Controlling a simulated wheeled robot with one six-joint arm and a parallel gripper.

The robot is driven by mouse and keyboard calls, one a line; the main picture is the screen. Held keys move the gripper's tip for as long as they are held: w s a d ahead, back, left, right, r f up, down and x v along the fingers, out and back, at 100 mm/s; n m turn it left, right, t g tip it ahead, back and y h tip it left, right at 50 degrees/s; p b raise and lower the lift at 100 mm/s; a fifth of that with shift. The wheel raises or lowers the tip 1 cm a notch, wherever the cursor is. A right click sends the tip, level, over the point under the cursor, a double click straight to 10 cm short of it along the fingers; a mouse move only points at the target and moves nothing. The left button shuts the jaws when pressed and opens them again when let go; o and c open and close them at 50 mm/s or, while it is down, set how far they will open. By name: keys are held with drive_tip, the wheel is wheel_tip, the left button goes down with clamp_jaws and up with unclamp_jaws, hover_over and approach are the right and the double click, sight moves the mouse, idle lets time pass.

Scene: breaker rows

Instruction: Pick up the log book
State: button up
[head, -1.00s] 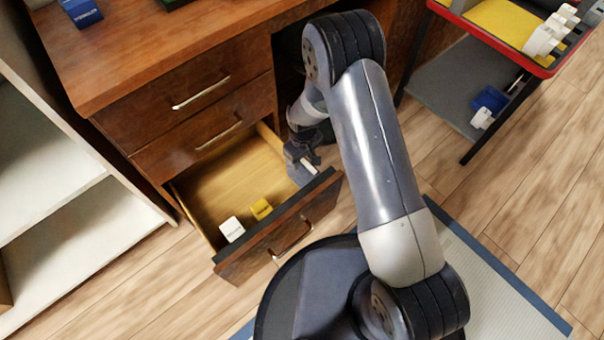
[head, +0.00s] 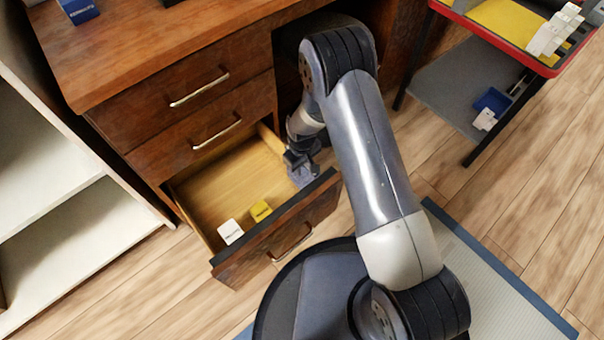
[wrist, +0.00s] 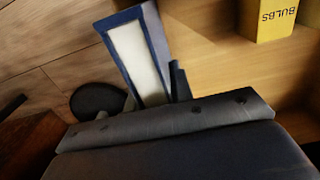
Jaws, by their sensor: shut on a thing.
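The log book (wrist: 135,55) has dark blue covers and white page edges. In the wrist view it stands up between the fingers of my gripper (wrist: 152,92), which is shut on it. In the head view my gripper (head: 299,160) is at the right end of the open lower drawer (head: 200,205), and a small blue-grey part of the book (head: 303,176) shows below it. I cannot tell whether the book still touches the drawer floor.
In the drawer lie a white box (head: 230,231) and a yellow bulbs box (head: 260,211), which also shows in the wrist view (wrist: 270,18). The drawer front (head: 280,235) stands between my base and gripper. White shelves (head: 60,235) are left, a red-edged cart (head: 545,62) right.

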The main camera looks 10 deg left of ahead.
clamp_jaws()
drive_tip(key=shift+r, duration=0.15)
